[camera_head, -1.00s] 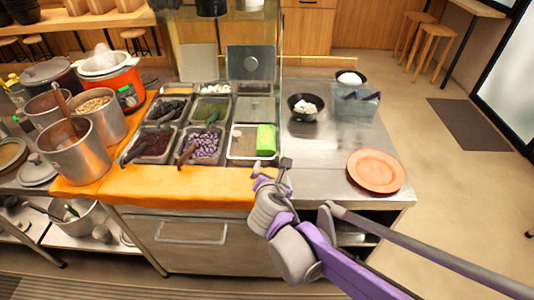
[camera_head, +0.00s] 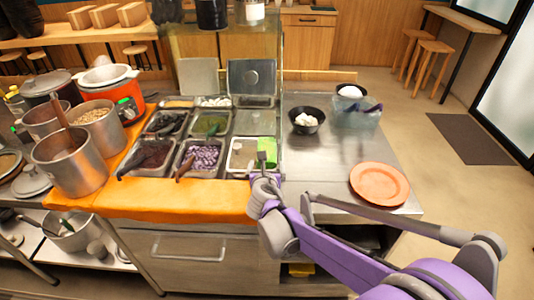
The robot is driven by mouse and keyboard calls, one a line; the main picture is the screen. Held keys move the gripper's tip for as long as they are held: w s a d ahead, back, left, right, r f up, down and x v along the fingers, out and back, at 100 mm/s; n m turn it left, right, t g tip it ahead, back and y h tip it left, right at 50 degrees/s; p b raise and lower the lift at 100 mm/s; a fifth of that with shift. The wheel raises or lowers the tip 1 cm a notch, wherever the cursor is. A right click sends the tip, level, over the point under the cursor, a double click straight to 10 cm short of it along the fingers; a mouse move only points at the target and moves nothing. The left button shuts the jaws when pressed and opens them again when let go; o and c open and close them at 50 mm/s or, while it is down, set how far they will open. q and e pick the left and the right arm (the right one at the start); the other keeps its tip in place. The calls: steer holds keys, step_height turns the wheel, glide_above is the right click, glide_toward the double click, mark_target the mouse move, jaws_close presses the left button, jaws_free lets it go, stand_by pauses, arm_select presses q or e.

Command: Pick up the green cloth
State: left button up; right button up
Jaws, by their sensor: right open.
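The green cloth (camera_head: 267,149) lies in the right part of a metal tray (camera_head: 238,165) in the front row of the topping counter. My right gripper (camera_head: 262,160) is at the cloth's near edge, coming from the front right. Its fingers are small in the picture and partly overlap the cloth's lower end; I cannot tell whether they touch it. The gripper is open. My left gripper is not in view.
Trays of beans and toppings (camera_head: 200,158) with ladles sit left of the cloth. An orange plate (camera_head: 379,184), a black bowl (camera_head: 307,120) and a clear bin (camera_head: 356,113) stand on the steel counter at right. Metal pots (camera_head: 70,165) stand at left.

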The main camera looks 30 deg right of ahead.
steer(key=shift+x, duration=0.9)
steer(key=shift+c, duration=0.3)
steer(key=shift+r, duration=0.1)
steer(key=c, duration=1.3)
